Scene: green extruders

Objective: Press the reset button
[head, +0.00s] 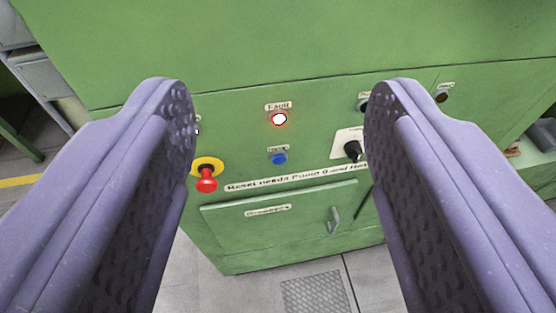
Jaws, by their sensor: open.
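A blue button (278,158) sits on the green panel, under a small label that is hard to read but looks like the reset one. Above it a round fault lamp (279,119), labelled "Fault", glows white with a red rim. A line of text below the blue button begins "Reset needs Pump 0" and runs on behind my right finger. My gripper (279,105) is open and empty, its two purple padded fingers wide apart on either side of the button and lamp. The fingers look well in front of the panel, not touching it.
A red mushroom knob on a yellow disc (207,166) is left of the blue button. A black rotary switch (352,150) is to the right, partly beside my right finger. A small door (285,217) with a handle is below. Grey floor (190,280) lies in front.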

